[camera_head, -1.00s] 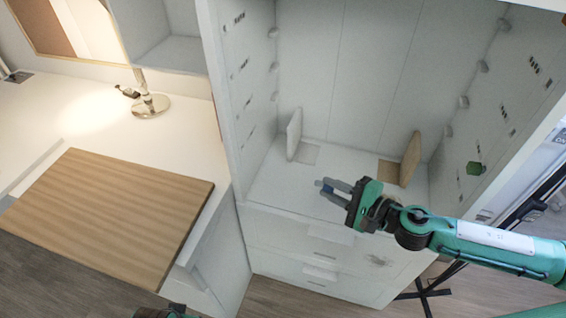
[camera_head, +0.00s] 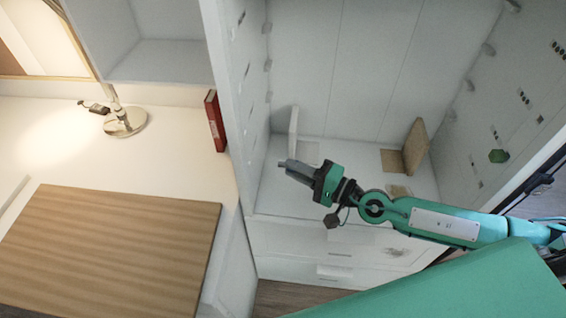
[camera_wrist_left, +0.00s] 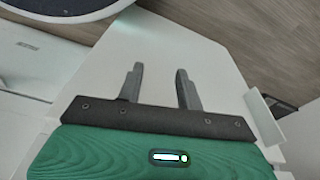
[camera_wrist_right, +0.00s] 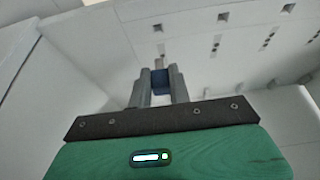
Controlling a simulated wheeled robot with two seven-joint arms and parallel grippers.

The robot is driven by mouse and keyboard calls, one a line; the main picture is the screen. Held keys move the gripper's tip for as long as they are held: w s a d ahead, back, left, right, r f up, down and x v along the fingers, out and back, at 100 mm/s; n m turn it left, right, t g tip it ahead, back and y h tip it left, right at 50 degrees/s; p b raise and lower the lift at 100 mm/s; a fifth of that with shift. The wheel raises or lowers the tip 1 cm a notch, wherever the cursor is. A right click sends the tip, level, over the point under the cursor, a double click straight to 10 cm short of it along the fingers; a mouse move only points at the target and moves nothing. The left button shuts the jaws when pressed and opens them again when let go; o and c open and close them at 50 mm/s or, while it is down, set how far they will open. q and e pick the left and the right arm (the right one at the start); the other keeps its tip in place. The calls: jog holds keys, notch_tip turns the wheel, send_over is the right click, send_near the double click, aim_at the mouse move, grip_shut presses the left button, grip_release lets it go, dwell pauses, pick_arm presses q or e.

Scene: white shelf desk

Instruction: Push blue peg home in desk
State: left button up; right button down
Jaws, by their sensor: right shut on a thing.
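The blue peg (camera_wrist_right: 161,81) is between the fingers of my right gripper (camera_wrist_right: 161,88) in the right wrist view; the fingers are shut on it. A small pale piece shows just beyond it, near a column of holes in the white panel; whether the peg touches the panel is unclear. In the head view my right gripper (camera_head: 286,165) points left at the inner face of the desk's left side panel (camera_head: 252,110). The peg is not distinguishable there. My left gripper (camera_wrist_left: 160,85) is open and empty in the left wrist view.
A green piece (camera_head: 498,156) sits on the right panel. Upright boards (camera_head: 416,148) stand on the compartment floor. A wooden board (camera_head: 110,250), a lamp (camera_head: 126,122) and a red book (camera_head: 215,122) are on the left desktop. The space above the compartment floor is mostly open.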

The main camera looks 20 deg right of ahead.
pick_arm(q)
jog(key=shift+s+d+r, duration=0.1)
pick_arm(e)
jog(key=shift+s+d, duration=0.15)
